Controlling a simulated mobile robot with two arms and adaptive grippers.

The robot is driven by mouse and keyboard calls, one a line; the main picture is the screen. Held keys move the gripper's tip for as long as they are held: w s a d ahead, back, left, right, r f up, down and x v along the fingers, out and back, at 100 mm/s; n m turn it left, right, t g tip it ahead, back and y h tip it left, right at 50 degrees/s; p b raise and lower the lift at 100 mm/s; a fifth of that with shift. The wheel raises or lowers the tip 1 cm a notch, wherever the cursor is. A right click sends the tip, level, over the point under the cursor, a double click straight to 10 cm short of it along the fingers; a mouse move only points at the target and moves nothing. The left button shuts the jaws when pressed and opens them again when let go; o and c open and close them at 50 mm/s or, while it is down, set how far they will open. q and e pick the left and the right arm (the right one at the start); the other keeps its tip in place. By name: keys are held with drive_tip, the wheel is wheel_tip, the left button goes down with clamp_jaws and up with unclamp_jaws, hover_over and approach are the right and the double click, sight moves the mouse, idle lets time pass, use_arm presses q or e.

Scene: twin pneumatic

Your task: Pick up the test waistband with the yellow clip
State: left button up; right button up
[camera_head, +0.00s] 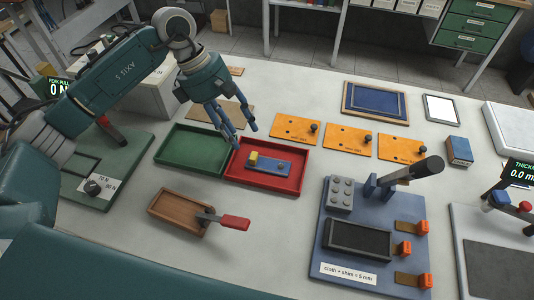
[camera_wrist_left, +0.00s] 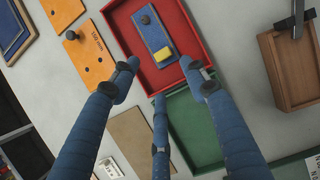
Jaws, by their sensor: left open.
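The test waistband is a blue strip (camera_head: 268,164) with a yellow clip (camera_head: 253,157) at its left end. It lies flat in the red tray (camera_head: 293,187). In the left wrist view the strip (camera_wrist_left: 150,28) and the yellow clip (camera_wrist_left: 163,55) show just beyond my fingertips. My left gripper (camera_head: 242,132) is open and empty, with three blue fingers pointing down near the back edge of the red tray. It also shows in the left wrist view (camera_wrist_left: 160,75), its fingers spread and apart from the strip. My right gripper is out of view.
A green tray (camera_head: 180,150) adjoins the red tray on the left. A wooden box (camera_head: 165,212) with a red-handled tool (camera_head: 235,222) stands in front. Orange plates (camera_head: 290,128) with black knobs lie at the back right. A blue fixture board (camera_head: 325,218) stands at the right.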

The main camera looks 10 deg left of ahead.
sight(254, 155)
use_arm(q)
drive_tip(key=x, duration=0.2)
drive_tip(key=shift+s+d+f+p, duration=0.25)
drive_tip(key=shift+s+p, duration=0.05)
drive_tip(key=shift+p, duration=0.05)
drive_tip(key=shift+d+f+p, duration=0.15)
drive_tip(key=shift+f+p, duration=0.1)
drive_tip(key=shift+p, duration=0.05)
drive_tip(key=p+x, duration=0.2)
drive_tip(key=x, duration=0.1)
drive_tip(key=shift+d+f, duration=0.15)
drive_tip(key=shift+f, duration=0.2)
drive_tip(key=shift+d+f, duration=0.15)
drive_tip(key=shift+f, duration=0.4)
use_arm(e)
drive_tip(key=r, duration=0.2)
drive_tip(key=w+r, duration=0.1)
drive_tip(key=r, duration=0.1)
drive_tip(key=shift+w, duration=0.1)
use_arm(q)
clamp_jaws()
